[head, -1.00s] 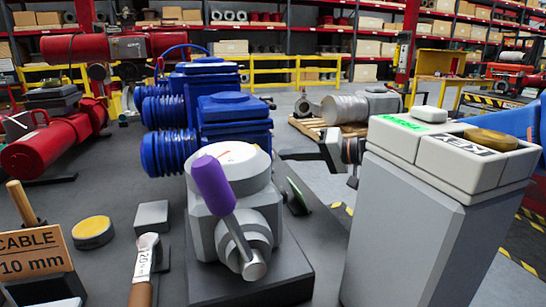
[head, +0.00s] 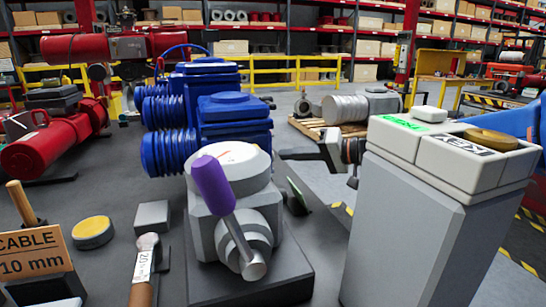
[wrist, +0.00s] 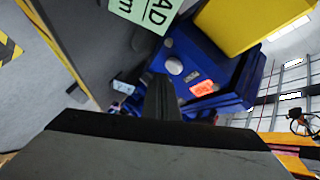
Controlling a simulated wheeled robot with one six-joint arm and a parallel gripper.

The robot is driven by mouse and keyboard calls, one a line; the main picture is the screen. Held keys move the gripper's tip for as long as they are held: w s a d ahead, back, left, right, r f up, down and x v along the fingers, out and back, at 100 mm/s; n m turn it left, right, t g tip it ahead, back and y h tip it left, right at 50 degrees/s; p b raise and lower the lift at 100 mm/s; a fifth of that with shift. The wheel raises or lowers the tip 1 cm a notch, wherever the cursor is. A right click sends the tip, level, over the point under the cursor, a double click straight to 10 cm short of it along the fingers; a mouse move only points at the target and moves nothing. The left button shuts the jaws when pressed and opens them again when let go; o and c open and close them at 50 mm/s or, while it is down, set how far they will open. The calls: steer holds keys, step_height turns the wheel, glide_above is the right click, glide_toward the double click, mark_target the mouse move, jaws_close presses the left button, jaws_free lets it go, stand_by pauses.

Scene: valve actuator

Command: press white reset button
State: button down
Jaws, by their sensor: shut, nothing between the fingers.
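A white rounded button-like block (head: 430,114) sits on top of the pale pedestal head (head: 450,165) at the right of the head view. A green label lies beside it, and a brown round piece (head: 491,139) is to its right. In the wrist view a blue housing (wrist: 215,65) carries a round pale button (wrist: 175,66), a smaller pale round piece above it and an orange-red label (wrist: 202,88). I cannot read which one is marked reset. My gripper (head: 283,155) is shut and empty, left of the pedestal. Its dark fingers (wrist: 161,95) point toward the blue housing, apparently short of it.
A grey valve body with a purple-handled lever (head: 213,189) stands in front of blue ribbed actuators (head: 232,122). A wooden-handled brush, a yellow-topped disc (head: 92,232) and a cable sign (head: 35,252) are at the left. A yellow block (wrist: 250,22) borders the housing in the wrist view.

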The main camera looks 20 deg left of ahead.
steer(key=shift+s+a, duration=0.15)
steer(key=shift+s+a, duration=0.1)
steer(key=shift+a, duration=0.05)
steer(key=shift+s+a, duration=0.3)
steer(key=shift+a, duration=0.05)
stand_by(1.0)
stand_by(0.4)
steer(key=shift+w+d, duration=0.55)
steer(key=shift+d, duration=0.1)
steer(key=w+d, duration=0.1)
steer(key=d, duration=0.1)
steer(key=w+d, duration=0.2)
stand_by(0.5)
stand_by(0.6)
